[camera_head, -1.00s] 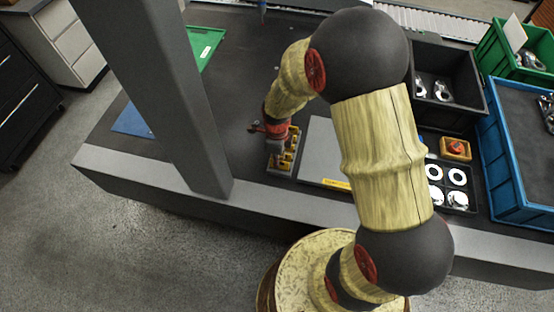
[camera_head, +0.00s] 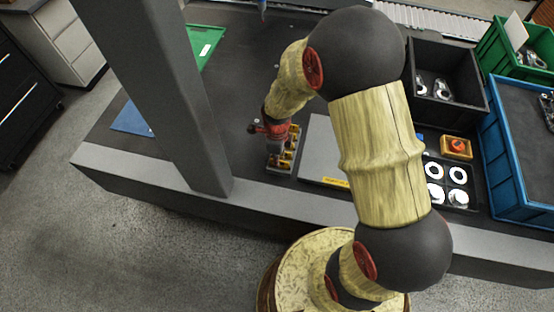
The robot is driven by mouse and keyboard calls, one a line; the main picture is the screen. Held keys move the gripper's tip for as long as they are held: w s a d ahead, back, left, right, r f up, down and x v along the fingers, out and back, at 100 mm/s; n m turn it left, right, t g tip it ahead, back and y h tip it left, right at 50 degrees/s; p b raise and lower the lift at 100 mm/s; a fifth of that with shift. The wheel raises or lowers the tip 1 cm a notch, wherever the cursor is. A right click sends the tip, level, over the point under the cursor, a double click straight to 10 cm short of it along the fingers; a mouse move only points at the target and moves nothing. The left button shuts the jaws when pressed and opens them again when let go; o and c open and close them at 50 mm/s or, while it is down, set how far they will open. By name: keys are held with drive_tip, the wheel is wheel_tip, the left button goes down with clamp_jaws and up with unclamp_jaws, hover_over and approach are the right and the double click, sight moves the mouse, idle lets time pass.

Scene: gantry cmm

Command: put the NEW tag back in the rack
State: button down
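A small grey rack (camera_head: 281,169) with yellow tags in it stands on the dark table, left of the flat grey plate. I cannot read which tag is the NEW tag at this size. My gripper (camera_head: 275,150) points down at the left part of the rack, in front of some of it. The fingers are small and partly hidden by the wrist. I cannot tell whether they are open or shut, or whether a tag is between them.
A grey plate (camera_head: 322,148) lies right of the rack. A tray of white rings (camera_head: 458,174), an orange switch box (camera_head: 456,147), a black bin (camera_head: 464,105) and a blue crate (camera_head: 520,213) stand further right. A thick grey gantry post (camera_head: 165,90) rises left of my gripper.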

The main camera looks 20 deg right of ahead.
drive_tip(key=c, duration=2)
unclamp_jaws()
drive_tip(key=shift+o, duration=1.4)
drive_tip(key=shift+r, duration=0.2)
drive_tip(key=shift+r+p, duration=2.8)
drive_tip(key=shift+r, duration=0.55)
